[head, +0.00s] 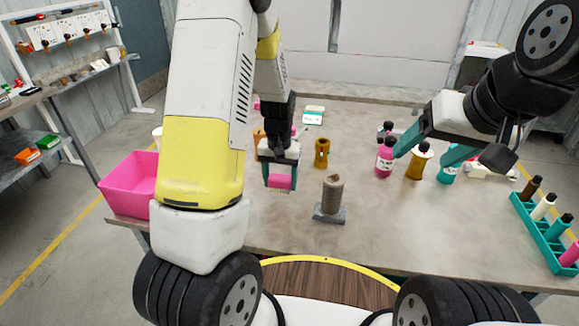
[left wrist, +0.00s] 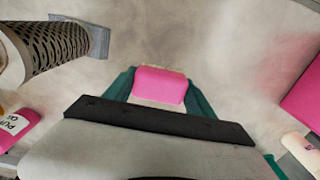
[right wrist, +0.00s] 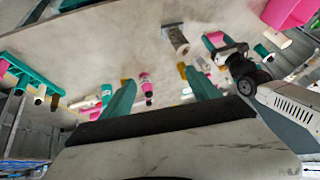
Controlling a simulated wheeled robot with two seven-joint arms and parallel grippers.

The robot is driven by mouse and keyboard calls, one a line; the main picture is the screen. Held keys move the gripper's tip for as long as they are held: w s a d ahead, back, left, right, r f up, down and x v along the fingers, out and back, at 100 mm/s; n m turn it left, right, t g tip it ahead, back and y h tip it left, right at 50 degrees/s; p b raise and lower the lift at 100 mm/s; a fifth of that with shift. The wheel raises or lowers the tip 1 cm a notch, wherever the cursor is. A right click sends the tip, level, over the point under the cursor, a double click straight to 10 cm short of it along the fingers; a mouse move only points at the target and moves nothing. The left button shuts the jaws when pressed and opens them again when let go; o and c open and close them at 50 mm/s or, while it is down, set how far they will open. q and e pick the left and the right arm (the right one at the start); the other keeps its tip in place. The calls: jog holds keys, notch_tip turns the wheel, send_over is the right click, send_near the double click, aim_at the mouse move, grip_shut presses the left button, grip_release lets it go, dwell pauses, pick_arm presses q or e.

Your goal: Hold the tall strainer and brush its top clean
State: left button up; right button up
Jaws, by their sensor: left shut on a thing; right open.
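The tall strainer (head: 333,192) stands upright on a grey base (head: 329,215) near the front middle of the table. Its perforated side shows at the upper left of the left wrist view (left wrist: 62,45), and it also shows in the right wrist view (right wrist: 176,40). My left gripper (head: 280,172) is shut on a pink brush (head: 280,182), with pale bristles pointing down, just left of the strainer and apart from it. The brush's pink back shows between the fingers in the left wrist view (left wrist: 160,85). My right gripper (head: 428,150) is open and empty over the table's right side.
Pink (head: 384,162), amber (head: 418,162) and teal (head: 449,170) bottles stand near my right gripper. A brass-coloured part (head: 321,153) stands behind the strainer. A teal rack (head: 540,235) is at the right, a pink bin (head: 128,184) at the left. The table around the strainer is clear.

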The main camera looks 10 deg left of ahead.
jog(key=w+a+f+m+g+y, duration=0.3)
jog(key=w+f+m+g+y, duration=0.45)
jog(key=f, duration=0.65)
jog(key=m+y, duration=0.7)
jog(key=m, duration=0.3)
send_near(335, 203)
jog(key=shift+w+f+t, duration=0.35)
jog(key=shift+w+f, duration=0.55)
jog(key=shift+w+d+f+m+t, duration=0.15)
jog(key=shift+f+m+t, duration=0.15)
jog(key=shift+f+m, duration=0.25)
jog(key=shift+a+f, duration=0.2)
jog(key=shift+a, duration=1.5)
jog(key=shift+a+f, duration=0.2)
jog(key=shift+a, duration=1.45)
jog(key=shift+a+f, duration=0.2)
jog(key=shift+a, duration=1.5)
jog(key=c, duration=0.8)
jog(key=shift+c, duration=0.2)
